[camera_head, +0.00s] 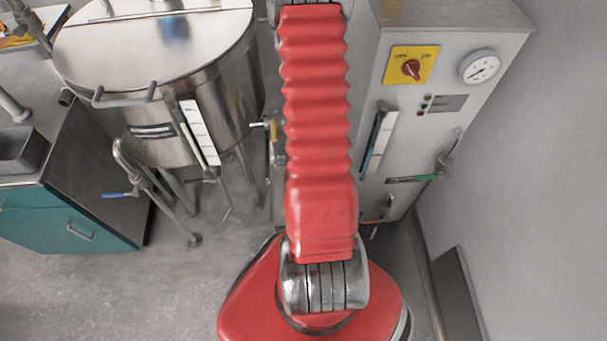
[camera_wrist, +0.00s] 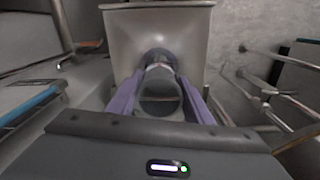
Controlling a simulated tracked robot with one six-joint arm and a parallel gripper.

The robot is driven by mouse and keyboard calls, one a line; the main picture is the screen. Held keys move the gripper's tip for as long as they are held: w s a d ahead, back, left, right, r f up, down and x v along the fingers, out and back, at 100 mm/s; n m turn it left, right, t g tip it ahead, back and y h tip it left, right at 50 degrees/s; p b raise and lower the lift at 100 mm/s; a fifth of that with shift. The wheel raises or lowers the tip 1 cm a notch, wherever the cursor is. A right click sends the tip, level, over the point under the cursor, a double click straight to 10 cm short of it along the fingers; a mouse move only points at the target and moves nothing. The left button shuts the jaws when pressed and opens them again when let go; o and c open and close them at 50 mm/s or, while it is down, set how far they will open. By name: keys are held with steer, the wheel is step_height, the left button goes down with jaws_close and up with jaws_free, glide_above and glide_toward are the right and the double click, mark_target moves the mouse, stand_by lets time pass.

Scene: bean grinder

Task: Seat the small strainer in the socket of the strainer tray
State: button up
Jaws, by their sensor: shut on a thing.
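My gripper (camera_wrist: 160,92) shows in the wrist view with its two purple fingers on either side of a dark grey, rounded thing, which looks like the small strainer (camera_wrist: 160,101). The fingers are shut on it. Its exact shape is hard to make out. A grey metal box-like part (camera_wrist: 186,30) stands right behind it, with a dark round spot just beyond the fingers. I cannot tell whether the strainer touches that part. I cannot make out the strainer tray or its socket for certain. In the head view my red arm hides the gripper and the strainer.
In the head view a steel tank (camera_head: 112,60) with pipes and legs stands left of my arm. A steel cabinet (camera_head: 460,40) with a yellow switch plate (camera_head: 411,66) and a gauge (camera_head: 480,67) stands right. A teal counter (camera_head: 85,225) is far left. The floor at lower left is clear.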

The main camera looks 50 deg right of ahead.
steer(key=shift+f, duration=2.4)
steer(key=shift+s, duration=0.1)
steer(key=shift+f, duration=0.75)
steer(key=o, duration=1.3)
steer(key=shift+c, duration=0.2)
step_height(320, 180, up, 14)
steer(key=shift+f, duration=0.2)
stand_by(1.2)
